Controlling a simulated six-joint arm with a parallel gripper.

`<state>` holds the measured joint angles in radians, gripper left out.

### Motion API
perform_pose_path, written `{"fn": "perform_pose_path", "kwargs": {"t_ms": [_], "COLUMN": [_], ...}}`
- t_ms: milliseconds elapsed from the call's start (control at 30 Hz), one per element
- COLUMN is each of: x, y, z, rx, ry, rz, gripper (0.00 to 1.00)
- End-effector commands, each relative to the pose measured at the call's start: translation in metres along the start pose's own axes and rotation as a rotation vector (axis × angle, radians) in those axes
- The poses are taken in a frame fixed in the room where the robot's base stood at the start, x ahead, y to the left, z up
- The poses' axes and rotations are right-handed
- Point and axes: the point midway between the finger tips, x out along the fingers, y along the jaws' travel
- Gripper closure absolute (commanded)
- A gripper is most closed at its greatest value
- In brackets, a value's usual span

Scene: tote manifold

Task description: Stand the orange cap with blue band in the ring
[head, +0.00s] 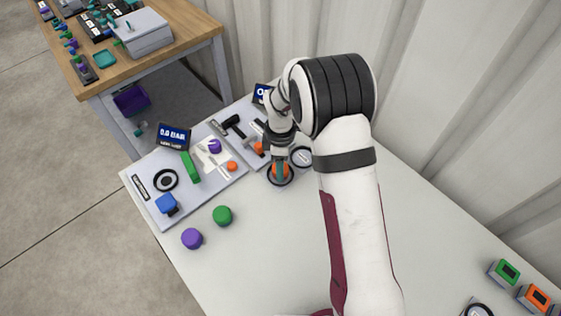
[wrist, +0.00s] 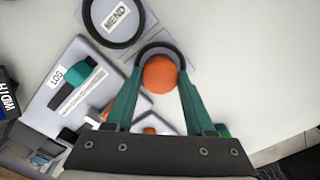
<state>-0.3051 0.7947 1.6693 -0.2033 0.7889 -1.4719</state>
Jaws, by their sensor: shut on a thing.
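My gripper (wrist: 160,82) has its teal fingers closed on the sides of an orange cap (wrist: 160,73), seen from above in the wrist view. A dark ring (wrist: 162,47) shows as an arc just beyond the cap. In the head view my gripper (head: 281,170) points down over this ring (head: 281,185), and orange shows beside the finger. The cap appears over or within the ring; I cannot tell whether it touches the surface below. No blue band can be made out on it.
A second dark ring (wrist: 84,14) surrounds a MEND label close by. A grey board (head: 236,172) to the left holds a green block (head: 190,167) and other parts. Green (head: 222,216) and purple (head: 192,238) caps stand on the white table. Its middle front is clear.

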Motion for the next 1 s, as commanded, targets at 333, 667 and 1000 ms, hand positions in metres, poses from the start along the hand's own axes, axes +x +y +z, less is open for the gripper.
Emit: {"fn": "perform_pose_path", "kwargs": {"t_ms": [333, 667, 1000], "x": [0.0, -0.015, -0.118], "y": [0.0, 0.001, 0.001], "z": [0.0, 0.0, 0.0], "rx": [0.0, -0.001, 0.0], "ry": [0.0, 0.0, 0.001], "rz": [0.0, 0.003, 0.005], "gripper": [0.11, 0.11, 0.11]}}
